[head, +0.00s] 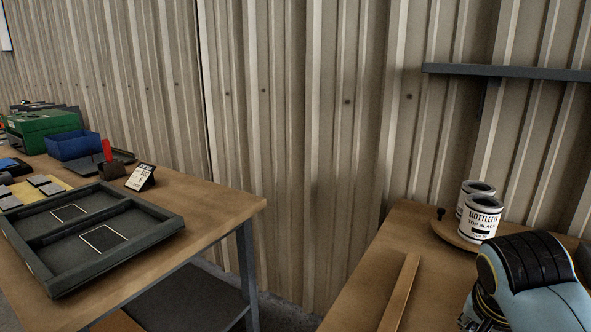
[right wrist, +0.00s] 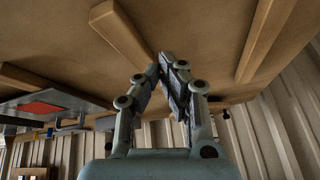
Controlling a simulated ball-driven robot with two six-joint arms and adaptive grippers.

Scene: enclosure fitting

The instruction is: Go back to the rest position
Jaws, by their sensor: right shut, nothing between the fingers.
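My right gripper (right wrist: 162,70) shows in the right wrist view with its fingertips together and nothing between them. It is in front of a wooden table surface (right wrist: 205,30), which fills the upper part of that view. In the head view, part of my right arm shows at the lower right, beside the right table (head: 365,290); the gripper's fingers are not visible there. My left gripper is in neither view.
Paint cans (head: 479,218) stand on a round board at the right table's back. The left table (head: 215,203) holds a dark two-compartment tray (head: 150,213), a small sign (head: 141,177), a blue bin (head: 73,146) and a green box (head: 40,128). A gap separates the tables. A wall shelf (head: 510,72) hangs at right.

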